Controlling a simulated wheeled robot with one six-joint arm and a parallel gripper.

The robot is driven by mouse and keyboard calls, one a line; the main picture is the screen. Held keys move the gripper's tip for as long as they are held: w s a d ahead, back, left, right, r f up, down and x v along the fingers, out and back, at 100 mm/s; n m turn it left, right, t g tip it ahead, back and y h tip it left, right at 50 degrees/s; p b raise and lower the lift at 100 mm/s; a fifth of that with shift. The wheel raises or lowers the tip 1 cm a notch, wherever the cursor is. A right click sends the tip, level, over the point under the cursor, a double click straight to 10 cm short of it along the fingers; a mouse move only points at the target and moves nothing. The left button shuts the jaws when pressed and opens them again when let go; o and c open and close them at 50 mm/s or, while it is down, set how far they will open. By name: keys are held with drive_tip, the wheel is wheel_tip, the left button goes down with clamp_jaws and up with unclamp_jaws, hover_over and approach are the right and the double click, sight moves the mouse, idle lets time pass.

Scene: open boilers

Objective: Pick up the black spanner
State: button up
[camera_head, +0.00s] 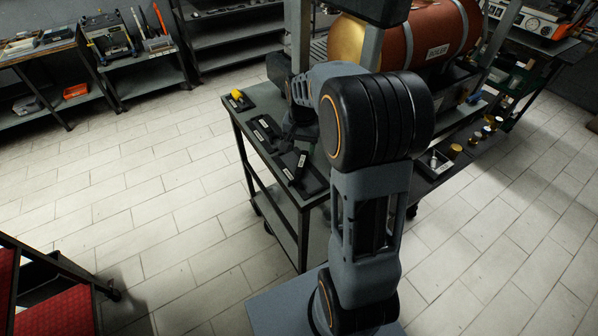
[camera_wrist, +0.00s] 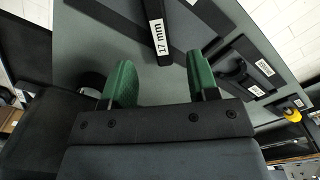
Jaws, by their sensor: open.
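A long dark bar (camera_wrist: 157,8) with a white "17 mm" label looks like the black spanner. In the wrist view it lies across a dark flat holder (camera_wrist: 108,17), beyond my fingertips and roughly between them. My gripper (camera_wrist: 160,78) has green fingers, spread apart, with nothing between them. In the head view the dark bar (camera_head: 300,170) shows at the near end of a grey trolley top (camera_head: 308,194). My arm hides part of the trolley there. The bar's exact outline is hard to tell against its dark holder.
Another dark holder (camera_wrist: 258,75) with labels and a curved black tool lies right in the wrist view. A yellow item (camera_head: 237,94) sits at the trolley's far corner. A copper boiler (camera_head: 425,35) stands behind my arm. The tiled floor (camera_head: 150,200) left is clear.

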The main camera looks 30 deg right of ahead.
sight(301, 163)
drive_tip(key=shift+s+a+f+p, duration=0.1)
drive_tip(key=shift+f+p, duration=0.2)
drive_tip(key=shift+f, duration=1.25)
drive_tip(key=shift+s+f+p, duration=0.1)
drive_tip(key=shift+f+p, duration=0.15)
drive_tip(key=shift+f, duration=1.25)
clamp_jaws()
